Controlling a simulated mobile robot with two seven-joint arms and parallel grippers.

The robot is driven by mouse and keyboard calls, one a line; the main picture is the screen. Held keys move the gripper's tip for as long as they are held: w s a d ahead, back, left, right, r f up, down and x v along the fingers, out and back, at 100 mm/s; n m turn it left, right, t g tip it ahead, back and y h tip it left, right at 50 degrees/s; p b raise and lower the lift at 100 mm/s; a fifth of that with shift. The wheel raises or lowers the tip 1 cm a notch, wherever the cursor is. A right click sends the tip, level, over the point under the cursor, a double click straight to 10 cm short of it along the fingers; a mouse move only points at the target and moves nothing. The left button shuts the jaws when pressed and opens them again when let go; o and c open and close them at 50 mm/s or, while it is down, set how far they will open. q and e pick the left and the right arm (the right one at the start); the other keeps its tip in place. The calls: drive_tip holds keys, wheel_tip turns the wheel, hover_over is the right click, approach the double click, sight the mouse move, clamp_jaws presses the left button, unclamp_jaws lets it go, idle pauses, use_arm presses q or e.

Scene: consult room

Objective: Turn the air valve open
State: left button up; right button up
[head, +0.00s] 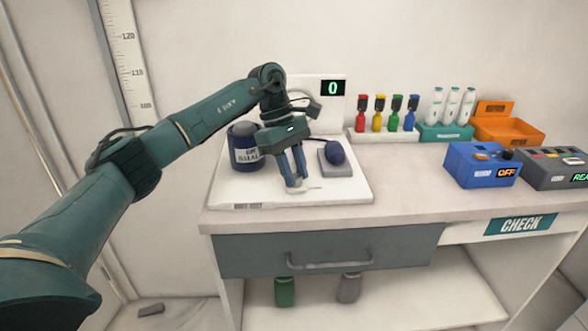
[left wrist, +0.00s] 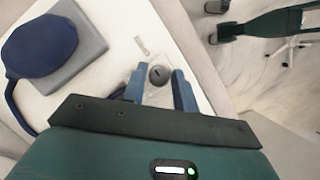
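The air valve looks like a small round grey knob with a dark slot (left wrist: 158,74) in the left wrist view. It sits at the edge of a white board (head: 340,189), near a small pale marking. My left gripper (head: 297,180) reaches down over the board. In the left wrist view its blue fingers (left wrist: 159,88) are apart, one on each side of the knob, with gaps showing. In the head view the fingers mostly hide the knob. A dark blue bulb (head: 336,153) lies on a grey block to the right, with a tube. My right gripper is not in view.
A dark blue labelled cylinder (head: 246,149) stands left of the gripper, and a display (head: 333,88) reading 0 behind. Coloured bottles (head: 380,113), an orange bin (head: 510,131) and a blue OFF box (head: 481,166) stand rightward. The counter front (head: 420,194) is clear.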

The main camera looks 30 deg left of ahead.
use_arm(q)
drive_tip(key=shift+o, duration=1.4)
drive_tip(key=v, duration=1.3)
drive_tip(key=shift+p, duration=0.4)
